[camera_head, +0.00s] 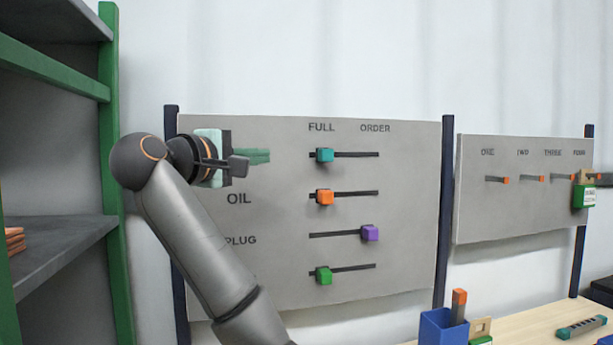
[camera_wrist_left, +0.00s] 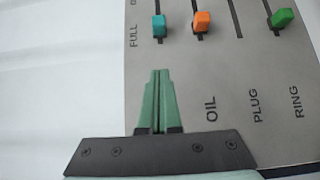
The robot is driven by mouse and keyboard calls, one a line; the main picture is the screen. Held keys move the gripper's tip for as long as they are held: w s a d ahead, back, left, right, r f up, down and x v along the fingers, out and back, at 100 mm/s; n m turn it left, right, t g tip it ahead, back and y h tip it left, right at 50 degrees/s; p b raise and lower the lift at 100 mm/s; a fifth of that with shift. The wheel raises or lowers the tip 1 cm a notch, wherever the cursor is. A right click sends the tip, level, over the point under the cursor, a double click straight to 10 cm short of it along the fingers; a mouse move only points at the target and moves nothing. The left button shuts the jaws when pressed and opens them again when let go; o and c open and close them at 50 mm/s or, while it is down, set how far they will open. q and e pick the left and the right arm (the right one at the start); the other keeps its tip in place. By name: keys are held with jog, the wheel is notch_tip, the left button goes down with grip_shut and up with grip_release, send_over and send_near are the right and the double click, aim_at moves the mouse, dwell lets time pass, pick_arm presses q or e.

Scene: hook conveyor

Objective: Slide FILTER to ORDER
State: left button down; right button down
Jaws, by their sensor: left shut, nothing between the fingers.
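The grey board holds several horizontal slots under the headings FULL and ORDER. The teal slider (camera_head: 324,155) in the top row sits at the FULL end; it also shows in the left wrist view (camera_wrist_left: 159,27). That row's name is hidden behind my left gripper (camera_head: 264,156), so I cannot read FILTER. My left gripper, also in the wrist view (camera_wrist_left: 161,75), is shut and empty. Its green fingertips point right, to the left of the teal slider and apart from it. My right gripper is not in view.
Below, the orange slider (camera_head: 324,197) and green slider (camera_head: 323,275) are at FULL; the purple slider (camera_head: 370,233) is at ORDER. A second board (camera_head: 520,215) hangs at right. A blue bin (camera_head: 440,328) stands on the table. A green-framed shelf (camera_head: 60,255) is at left.

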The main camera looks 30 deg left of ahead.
aim_at(318, 155)
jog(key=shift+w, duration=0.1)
pick_arm(q)
jog(key=shift+s+d, duration=0.1)
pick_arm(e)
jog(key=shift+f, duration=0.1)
